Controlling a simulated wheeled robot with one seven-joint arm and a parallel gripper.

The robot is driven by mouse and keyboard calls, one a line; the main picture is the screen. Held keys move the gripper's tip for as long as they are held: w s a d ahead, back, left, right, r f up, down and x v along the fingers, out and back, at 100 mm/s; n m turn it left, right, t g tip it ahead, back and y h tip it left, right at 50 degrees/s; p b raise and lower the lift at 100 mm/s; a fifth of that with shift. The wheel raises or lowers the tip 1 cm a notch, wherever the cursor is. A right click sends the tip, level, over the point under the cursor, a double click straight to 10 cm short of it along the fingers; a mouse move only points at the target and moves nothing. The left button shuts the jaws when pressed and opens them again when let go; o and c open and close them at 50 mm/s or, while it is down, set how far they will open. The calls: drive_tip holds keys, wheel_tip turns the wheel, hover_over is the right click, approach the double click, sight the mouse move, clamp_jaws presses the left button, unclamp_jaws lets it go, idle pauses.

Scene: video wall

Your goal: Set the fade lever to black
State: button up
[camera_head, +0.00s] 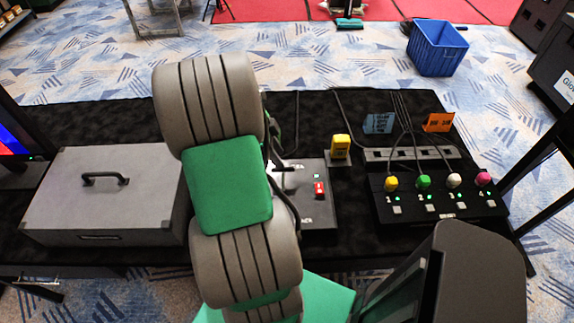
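A grey control panel (318,212) lies on the black-covered table, just right of my arm. On its right part is a small red handle or switch (319,190), with a small green light above it. I cannot tell whether this red part is the fade lever, and the panel's markings are too small to read. My arm's grey and green links cover the left of the panel. Dark parts of my gripper (279,158) show at the arm's right edge, over the panel's upper left. Its fingertips and any contact are hidden.
A grey case (103,200) lies at left. A yellow device (340,147) stands behind the panel. At right is a black box (436,199) with several coloured plugs and cables. Blue (379,123) and orange (438,122) cards stand behind it. A blue crate (436,50) is on the floor.

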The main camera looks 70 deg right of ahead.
sight(287, 167)
drive_tip(key=x, duration=0.7)
drive_tip(key=shift+s+f+p, duration=0.15)
drive_tip(key=shift+f+p, duration=0.1)
drive_tip(key=shift+p, duration=0.15)
drive_tip(key=shift+c, duration=0.2)
drive_tip(key=shift+d, duration=0.1)
drive_tip(key=c, duration=0.7)
drive_tip(key=shift+r, duration=0.1)
clamp_jaws()
